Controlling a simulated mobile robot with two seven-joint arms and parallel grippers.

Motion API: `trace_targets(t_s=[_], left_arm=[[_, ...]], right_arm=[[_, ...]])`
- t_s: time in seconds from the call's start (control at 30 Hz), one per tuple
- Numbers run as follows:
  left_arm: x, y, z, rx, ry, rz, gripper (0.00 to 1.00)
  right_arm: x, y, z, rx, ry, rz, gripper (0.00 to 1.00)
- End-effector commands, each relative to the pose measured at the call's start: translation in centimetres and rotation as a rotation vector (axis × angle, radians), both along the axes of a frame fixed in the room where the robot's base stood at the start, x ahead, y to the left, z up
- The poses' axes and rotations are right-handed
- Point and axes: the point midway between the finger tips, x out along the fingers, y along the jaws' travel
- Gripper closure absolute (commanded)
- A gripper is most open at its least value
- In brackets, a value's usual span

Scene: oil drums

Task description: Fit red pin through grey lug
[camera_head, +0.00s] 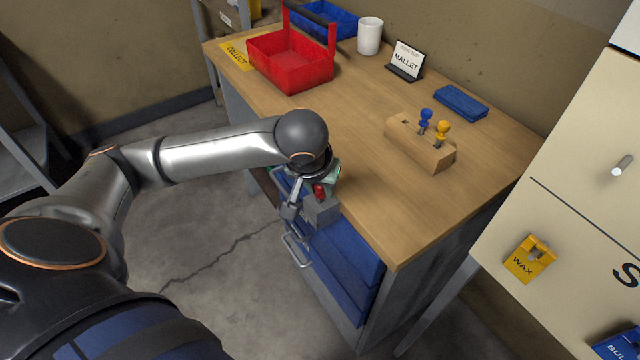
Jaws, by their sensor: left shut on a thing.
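The red pin (319,192) shows as a small red piece at the front edge of the workbench, below the wrist of my left arm. My left gripper (307,197) is shut on it, pointing down. The grey lug (321,211) is a grey block at the bench's front, directly below the red pin. The pin's lower part is hidden, so I cannot tell whether it is inside the lug or just above it. My right gripper is not in view.
A wooden block (408,143) on the workbench (370,215) holds a blue pin (425,117) and a yellow pin (442,131). A red tote (290,75), a white mug (369,36) and a MALLET sign (405,62) stand behind. Blue drawers (345,270) sit below.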

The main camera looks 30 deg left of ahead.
Motion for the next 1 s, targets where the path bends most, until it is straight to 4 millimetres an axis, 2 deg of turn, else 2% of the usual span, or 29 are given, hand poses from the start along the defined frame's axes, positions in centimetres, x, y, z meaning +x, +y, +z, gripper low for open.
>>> trace_targets(t_s=[0.27,0.3,0.57,0.87,1.0], left_arm=[[0.0,0.0,0.0,0.000,0.000,0.000,1.00],[0.0,0.0,0.0,0.000,0.000,0.000,0.67],[0.0,0.0,0.0,0.000,0.000,0.000,0.37],[-0.1,0.0,0.2,0.000,0.000,0.000,0.36],[-0.5,-0.2,1.6,-0.002,-0.002,0.000,0.36]], right_arm=[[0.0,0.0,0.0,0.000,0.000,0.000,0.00],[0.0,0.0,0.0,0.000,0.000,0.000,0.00],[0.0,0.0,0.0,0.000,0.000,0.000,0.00],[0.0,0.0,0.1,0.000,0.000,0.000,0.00],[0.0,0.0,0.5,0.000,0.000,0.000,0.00]])
